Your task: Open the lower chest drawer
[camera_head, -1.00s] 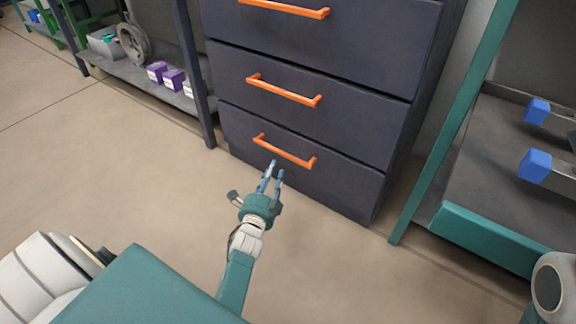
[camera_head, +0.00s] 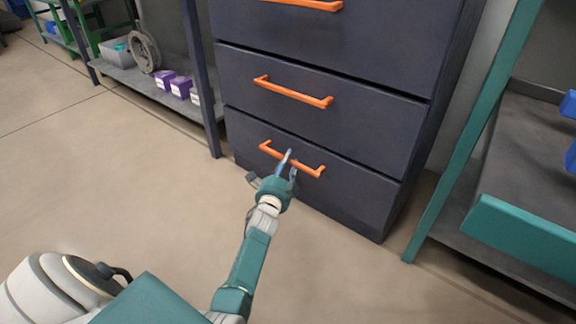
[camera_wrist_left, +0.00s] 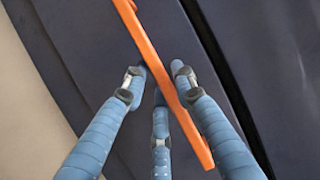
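The chest (camera_head: 330,128) is dark blue-grey with orange bar handles. Its lower drawer (camera_head: 345,192) is closed, flush with the front. The lower drawer's orange handle (camera_head: 311,168) shows in the head view, partly covered by my left gripper (camera_head: 290,164). In the left wrist view the handle (camera_wrist_left: 148,52) runs diagonally between the blue fingers of my left gripper (camera_wrist_left: 158,82). The fingers are spread, with one on the left, one on the right and one lower in the middle. I cannot tell whether any finger touches the handle. My right gripper is not in view.
A teal-framed shelf (camera_head: 520,235) stands close to the chest's right side. A shelf on the left holds purple boxes (camera_head: 181,87), a grey bin (camera_head: 120,50) and a grey wheel (camera_head: 145,52). The floor (camera_head: 110,175) before the chest is clear.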

